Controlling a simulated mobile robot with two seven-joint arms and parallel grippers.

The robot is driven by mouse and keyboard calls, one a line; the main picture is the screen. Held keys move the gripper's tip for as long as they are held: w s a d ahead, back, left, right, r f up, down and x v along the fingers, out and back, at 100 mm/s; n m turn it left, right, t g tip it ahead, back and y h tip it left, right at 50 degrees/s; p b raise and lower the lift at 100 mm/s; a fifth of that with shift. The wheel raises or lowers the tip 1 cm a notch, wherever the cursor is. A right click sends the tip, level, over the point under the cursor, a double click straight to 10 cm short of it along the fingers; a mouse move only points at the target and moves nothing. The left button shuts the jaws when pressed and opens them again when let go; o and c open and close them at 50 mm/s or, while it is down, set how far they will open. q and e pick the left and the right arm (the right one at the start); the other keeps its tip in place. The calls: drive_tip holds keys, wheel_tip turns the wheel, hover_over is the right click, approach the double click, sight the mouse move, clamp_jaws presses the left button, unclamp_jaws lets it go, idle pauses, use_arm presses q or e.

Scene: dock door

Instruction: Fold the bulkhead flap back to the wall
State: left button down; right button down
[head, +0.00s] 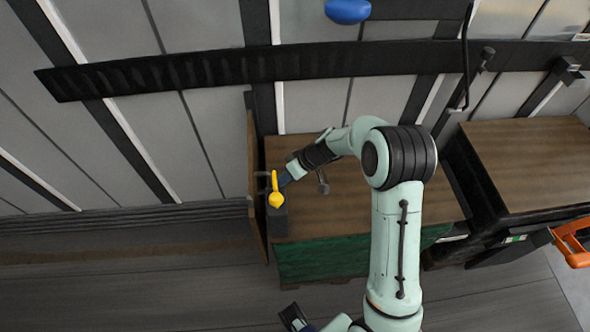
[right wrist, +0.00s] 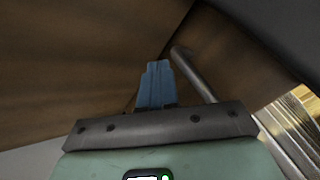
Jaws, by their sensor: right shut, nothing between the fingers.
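The bulkhead flap appears to be the thin brown wooden panel (head: 252,165) seen nearly edge-on in the head view, standing at the left end of the wood-topped box. My right gripper (head: 285,180) is at that end, just right of the panel and close to a yellow knob-like piece (head: 276,199). In the right wrist view its blue fingers (right wrist: 155,85) are shut with nothing between them. A grey metal rod (right wrist: 192,74) runs beside them, before brown wood (right wrist: 75,60). Contact cannot be told. A dark piece at the bottom edge appears to be my left gripper (head: 294,318); its fingers are unclear.
The wood-topped box (head: 420,205) has a green front. A second wood-topped unit (head: 530,160) stands to the right, with an orange part (head: 572,243) by it. A dark rail (head: 190,70) crosses the panelled wall. The floor (head: 120,290) at lower left is clear.

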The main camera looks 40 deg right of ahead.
sight(263, 192)
drive_tip(key=shift+a, duration=0.45)
drive_tip(key=shift+a, duration=0.1)
